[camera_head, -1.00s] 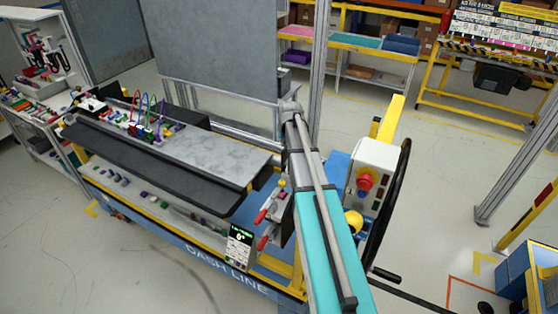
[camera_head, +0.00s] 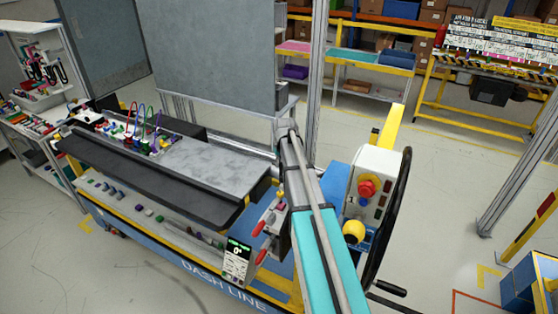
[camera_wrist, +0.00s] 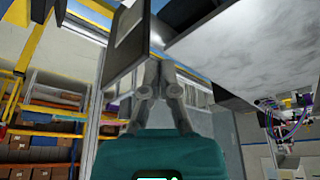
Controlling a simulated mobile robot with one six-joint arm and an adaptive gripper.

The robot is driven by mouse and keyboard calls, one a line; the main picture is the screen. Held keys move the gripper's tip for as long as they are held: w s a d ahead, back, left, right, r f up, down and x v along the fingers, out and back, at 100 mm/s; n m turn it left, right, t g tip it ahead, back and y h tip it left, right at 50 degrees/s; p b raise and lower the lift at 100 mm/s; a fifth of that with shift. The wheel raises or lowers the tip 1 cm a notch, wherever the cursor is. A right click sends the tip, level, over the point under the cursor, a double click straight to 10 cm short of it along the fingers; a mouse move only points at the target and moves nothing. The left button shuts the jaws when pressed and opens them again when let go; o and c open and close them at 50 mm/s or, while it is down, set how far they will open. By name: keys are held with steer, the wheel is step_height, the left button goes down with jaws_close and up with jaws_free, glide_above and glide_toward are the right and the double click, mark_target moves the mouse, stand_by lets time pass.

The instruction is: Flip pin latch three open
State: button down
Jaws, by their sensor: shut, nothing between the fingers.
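The dashboard module (camera_head: 215,165) lies on the blue and yellow cart, a long dark panel with a grey top. Small coloured parts and several upright coloured loops (camera_head: 140,120) stand at its left end. I cannot tell which part is pin latch three. My gripper (camera_wrist: 160,68) shows in the wrist view, its grey fingers together and empty. A dark plate edge is close by the fingers there; contact cannot be judged. The module's grey surface also shows in the wrist view (camera_wrist: 235,45), with the coloured loops at the right. In the head view my arm hides the gripper.
A control box (camera_head: 378,190) with a red button and a black handwheel (camera_head: 390,220) stand right of my arm. Red-handled clamps (camera_head: 265,225) and a small display (camera_head: 237,260) are at the cart's right end. A grey panel (camera_head: 205,55) stands behind. Open floor lies front left.

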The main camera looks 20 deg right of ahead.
steer(key=shift+s+a+f+b, duration=0.1)
steer(key=shift+s+f+b, duration=0.25)
steer(key=shift+f+b, duration=0.5)
steer(key=shift+s+d+f+b, duration=0.1)
steer(key=shift+s+f+b, duration=0.2)
steer(key=shift+f+b, duration=0.6)
steer(key=shift+s+a+f+b, duration=0.1)
steer(key=shift+s+f+b, duration=0.25)
steer(key=shift+f+b, duration=0.5)
steer(key=shift+f, duration=0.15)
steer(key=shift+a, duration=0.3)
